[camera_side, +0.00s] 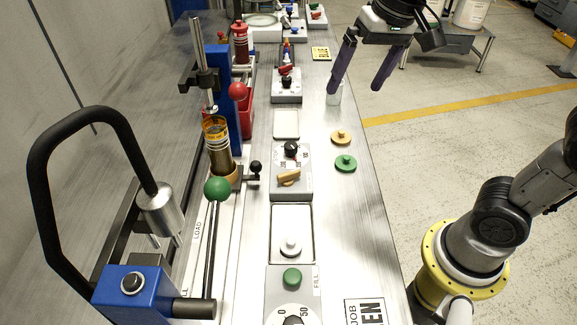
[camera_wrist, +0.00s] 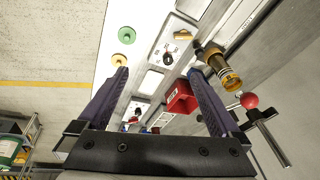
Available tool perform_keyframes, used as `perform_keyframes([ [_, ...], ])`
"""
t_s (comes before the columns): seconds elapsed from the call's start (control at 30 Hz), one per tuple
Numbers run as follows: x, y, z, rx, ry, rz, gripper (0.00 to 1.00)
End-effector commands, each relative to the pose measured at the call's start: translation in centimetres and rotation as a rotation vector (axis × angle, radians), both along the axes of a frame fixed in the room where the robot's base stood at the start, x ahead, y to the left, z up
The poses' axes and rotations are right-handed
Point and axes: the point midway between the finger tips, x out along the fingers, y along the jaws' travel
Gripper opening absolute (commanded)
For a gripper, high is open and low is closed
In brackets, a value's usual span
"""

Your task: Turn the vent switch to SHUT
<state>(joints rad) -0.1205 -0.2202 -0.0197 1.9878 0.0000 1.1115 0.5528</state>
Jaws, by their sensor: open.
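My gripper (camera_side: 356,88) is open and empty, held above the far right part of the bench; its two purple fingers also show in the wrist view (camera_wrist: 158,74). A mid-bench panel carries a black knob (camera_side: 291,149) and a tan lever (camera_side: 289,178); the same knob (camera_wrist: 168,58) and lever (camera_wrist: 183,34) show in the wrist view. A farther panel has another black knob (camera_side: 287,82) with a red handle (camera_side: 286,70). The gripper touches none of these. The labels are too small to read, so I cannot tell which is the vent switch or its setting.
A yellow disc (camera_side: 341,138) and a green disc (camera_side: 346,163) lie on the bench's clear right strip. A red bin (camera_wrist: 181,98) shows too.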

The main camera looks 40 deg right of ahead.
Motion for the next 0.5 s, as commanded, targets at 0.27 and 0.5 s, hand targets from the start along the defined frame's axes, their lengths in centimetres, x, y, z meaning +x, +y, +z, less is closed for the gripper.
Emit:
perform_keyframes([
  [0.27, 7.8, 4.7, -4.6, -0.012, 0.177, 0.005, 1.00],
  [0.5, 9.5, 7.1, -8.7, -0.039, 0.269, 0.052, 1.00],
])
